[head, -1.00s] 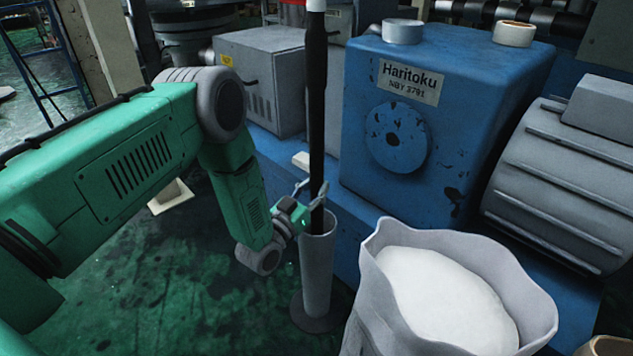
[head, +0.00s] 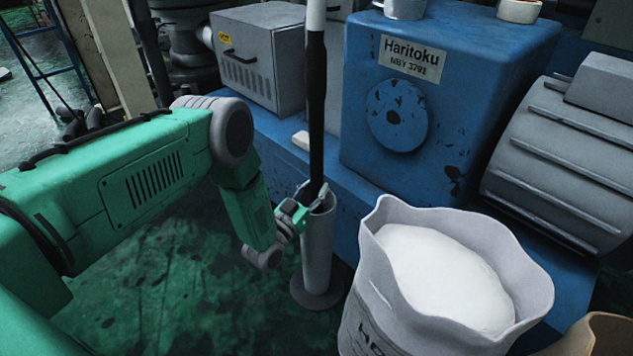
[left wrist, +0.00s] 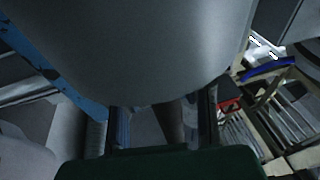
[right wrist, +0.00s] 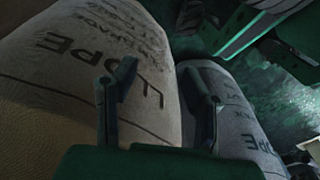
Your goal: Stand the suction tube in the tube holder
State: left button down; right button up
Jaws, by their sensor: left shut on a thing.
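The suction tube (head: 316,95) is long and black with a white upper part, and is upright in the head view. Its lower part meets the mouth of the tube holder (head: 317,252), a grey upright cylinder on a round base. The tube's bottom end is hidden at the holder's rim. My left gripper (head: 302,212) is shut on the tube, beside the holder's rim. In the left wrist view a dark piece of the tube (left wrist: 168,122) shows between the fingers, below a large grey curved surface. My right gripper (right wrist: 158,95) is open and empty, facing printed sacks.
An open sack of white material (head: 372,305) stands right of the holder. A blue machine (head: 450,130) labelled Haritoku and its blue base are behind. A grey box (head: 258,62) is at the back left. Green floor (head: 180,270) is free left of the holder.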

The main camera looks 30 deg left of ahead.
pick_arm(q)
jog(key=shift+f, duration=1.2)
jog(key=shift+s+d+f, duration=0.15)
jog(key=shift+s+f, duration=0.1)
jog(key=shift+f, duration=0.3)
jog(key=c, duration=1.2)
grip_release()
jog(key=shift+s+f, duration=0.1)
jog(key=shift+f, duration=0.05)
jog(key=v, duration=1.1)
jog(key=shift+s+r, duration=0.2)
jog(key=shift+r, duration=0.1)
